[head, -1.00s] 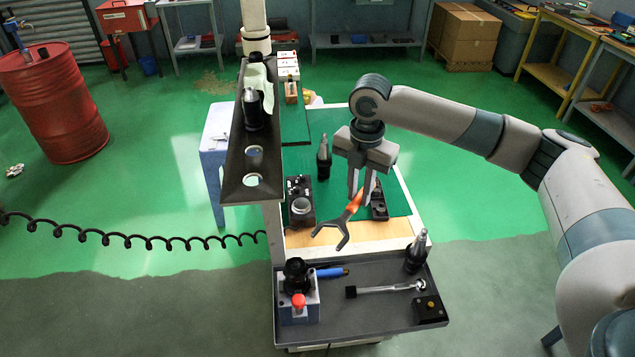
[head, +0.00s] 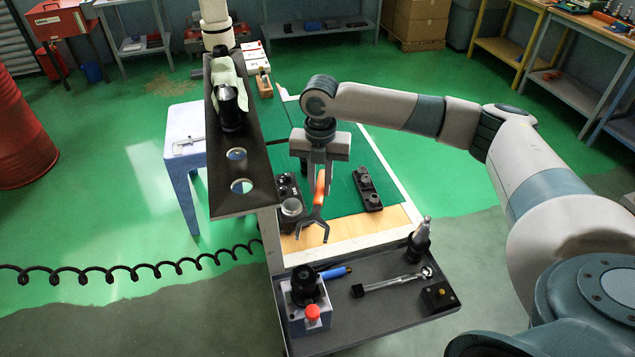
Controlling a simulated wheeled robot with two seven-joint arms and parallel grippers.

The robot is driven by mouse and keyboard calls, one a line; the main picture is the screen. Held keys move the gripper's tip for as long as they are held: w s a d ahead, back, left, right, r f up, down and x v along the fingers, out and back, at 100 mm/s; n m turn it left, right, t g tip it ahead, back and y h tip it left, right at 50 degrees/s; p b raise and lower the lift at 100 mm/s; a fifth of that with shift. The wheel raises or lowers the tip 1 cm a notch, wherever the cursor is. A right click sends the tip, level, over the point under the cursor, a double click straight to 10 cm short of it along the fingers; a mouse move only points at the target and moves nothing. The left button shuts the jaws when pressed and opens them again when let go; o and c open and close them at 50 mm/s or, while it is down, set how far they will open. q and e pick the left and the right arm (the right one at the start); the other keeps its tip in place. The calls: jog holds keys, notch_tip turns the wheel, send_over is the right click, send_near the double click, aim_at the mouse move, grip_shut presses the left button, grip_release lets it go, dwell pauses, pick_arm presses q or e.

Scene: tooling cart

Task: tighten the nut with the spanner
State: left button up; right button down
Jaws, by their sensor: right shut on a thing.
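My right gripper (head: 318,182) is shut on the orange handle of the spanner (head: 313,226). The spanner's grey open-ended jaw points down and toward the near side, above the wooden strip of the cart top. In the near tray, a grey-blue holding block (head: 309,318) with a red knob carries an upright black tool holder (head: 305,287). The nut seems to be its round black top; its detail is too small to tell. The spanner is behind this holder and apart from it. My left gripper is not in view.
The near tray (head: 385,326) also holds a blue-handled tool (head: 335,272), a silver wrench (head: 392,282), a tapered tool holder (head: 418,244) and a small black box (head: 439,296). A dark raised shelf (head: 243,168) stands left of the gripper. A black device (head: 289,196) sits close beside the spanner.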

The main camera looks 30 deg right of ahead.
aim_at(317, 199)
jog(key=shift+w+a, duration=0.1)
jog(key=shift+w, duration=0.1)
jog(key=shift+s+a+f+b, duration=0.15)
jog(key=shift+s+f+b, duration=0.05)
jog(key=shift+f+b, duration=0.1)
jog(key=shift+s+a, duration=0.1)
jog(key=shift+s+a+f+b, duration=0.35)
jog(key=shift+s+f+b, duration=0.15)
jog(key=shift+f+b, duration=0.15)
jog(key=shift+s+a+f+b, duration=0.5)
jog(key=shift+s+f+b, duration=0.15)
jog(key=shift+b, duration=0.15)
jog(key=shift+s+a, duration=0.1)
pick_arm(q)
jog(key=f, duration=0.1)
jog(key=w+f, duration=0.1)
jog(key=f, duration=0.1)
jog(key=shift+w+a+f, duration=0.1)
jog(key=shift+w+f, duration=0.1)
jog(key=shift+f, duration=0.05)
pick_arm(e)
jog(key=shift+r, duration=0.1)
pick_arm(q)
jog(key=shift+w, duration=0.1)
